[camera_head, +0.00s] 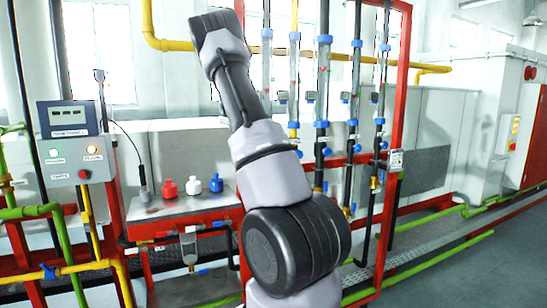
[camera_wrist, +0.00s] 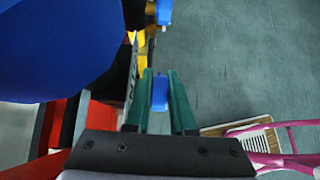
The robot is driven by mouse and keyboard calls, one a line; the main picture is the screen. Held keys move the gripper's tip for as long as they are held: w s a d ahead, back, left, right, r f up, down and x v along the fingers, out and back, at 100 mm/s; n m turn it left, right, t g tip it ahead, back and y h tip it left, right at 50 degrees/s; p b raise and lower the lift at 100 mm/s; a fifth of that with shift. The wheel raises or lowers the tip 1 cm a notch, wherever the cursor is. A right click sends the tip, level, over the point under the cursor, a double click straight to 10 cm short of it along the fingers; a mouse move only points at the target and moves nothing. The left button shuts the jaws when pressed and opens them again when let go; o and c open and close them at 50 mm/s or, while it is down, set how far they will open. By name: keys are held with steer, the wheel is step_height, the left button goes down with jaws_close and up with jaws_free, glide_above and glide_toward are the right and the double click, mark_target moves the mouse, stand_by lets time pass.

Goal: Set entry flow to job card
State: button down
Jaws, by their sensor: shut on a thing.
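In the wrist view my gripper (camera_wrist: 160,80) has its two green fingers closed around a small blue valve handle (camera_wrist: 160,93). Another blue handle (camera_wrist: 164,12) shows beyond it at the top. In the head view my arm covers part of the pipe rack, and my gripper cannot be made out. Several clear vertical flow tubes (camera_head: 323,82) with blue fittings stand on the red frame. A small white card (camera_head: 396,160) with a dark printed pattern hangs on the frame's right post; its text is too small to read.
A grey control box (camera_head: 72,140) with a display and a red button stands at left. Red, white and blue bottles sit on a metal shelf (camera_head: 160,207). Green pipes (camera_head: 420,262) run low at right. A large blue rounded surface (camera_wrist: 55,45) and a magenta frame (camera_wrist: 290,158) flank my gripper.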

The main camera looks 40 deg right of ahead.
steer(key=c, duration=1)
jaws_free()
steer(key=shift+c, duration=0.2)
steer(key=v, duration=1)
steer(key=shift+w+a+r, duration=0.15)
steer(key=shift+a+r, duration=0.1)
steer(key=shift+a, duration=0.05)
steer(key=s+a+r+m+t+y, duration=0.2)
steer(key=s+a+m, duration=0.4)
steer(key=s+a, duration=0.3)
steer(key=s+a+r+m+t+y, duration=0.3)
steer(key=s+a+m, duration=0.4)
steer(key=s+a, duration=0.3)
steer(key=s+a+r+m+t+y, duration=0.3)
steer(key=s+a+m+t+y, duration=0.1)
steer(key=s+a, duration=0.6)
steer(key=a+m+y, duration=0.1)
steer(key=a+m, duration=0.1)
steer(key=a, duration=0.1)
steer(key=shift+r+y, duration=0.2)
steer(key=shift+y, duration=0.2)
